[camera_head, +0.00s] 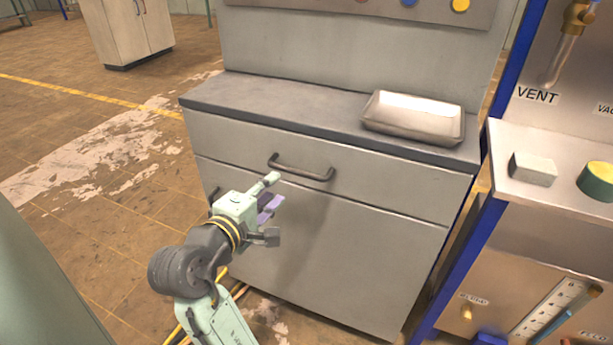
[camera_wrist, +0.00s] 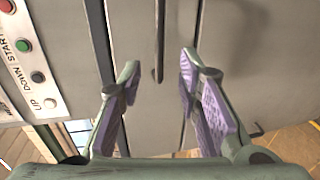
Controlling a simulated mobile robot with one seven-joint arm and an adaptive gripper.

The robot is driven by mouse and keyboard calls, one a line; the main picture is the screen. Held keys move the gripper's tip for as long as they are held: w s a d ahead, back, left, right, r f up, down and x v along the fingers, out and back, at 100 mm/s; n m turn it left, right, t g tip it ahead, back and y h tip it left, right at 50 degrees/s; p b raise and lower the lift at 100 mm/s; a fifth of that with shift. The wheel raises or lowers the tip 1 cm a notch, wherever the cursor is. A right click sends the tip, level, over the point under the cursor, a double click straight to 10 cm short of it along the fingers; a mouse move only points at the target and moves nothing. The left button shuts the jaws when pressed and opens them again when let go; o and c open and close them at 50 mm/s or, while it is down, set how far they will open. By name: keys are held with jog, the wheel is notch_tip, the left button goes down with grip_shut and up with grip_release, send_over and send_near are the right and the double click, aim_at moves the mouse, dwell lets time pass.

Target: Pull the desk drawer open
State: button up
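The desk drawer (camera_head: 390,183) is a wide grey front under the dark desktop, and it looks shut, flush with the cabinet. Its dark bar handle (camera_head: 302,172) runs level across the front, left of its middle. My gripper (camera_head: 271,209) is open and empty, in front of the cabinet and below the handle's left part in the head view. In the wrist view, the handle (camera_wrist: 159,45) shows upright ahead of the gap between my purple-padded fingers (camera_wrist: 160,64). The fingers appear apart from the handle; the exact distance is unclear.
A metal tray (camera_head: 413,119) sits on the right of the desktop (camera_head: 290,103). A lower cabinet door (camera_head: 330,250) is under the drawer. A blue-framed panel with a pale block (camera_head: 533,169) stands close on the right. The floor (camera_head: 100,220) at left is open.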

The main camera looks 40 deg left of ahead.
aim_at(290, 172)
jog(key=x, duration=1)
jog(key=shift+p, duration=0.35)
jog(key=shift+c, duration=0.3)
grip_shut()
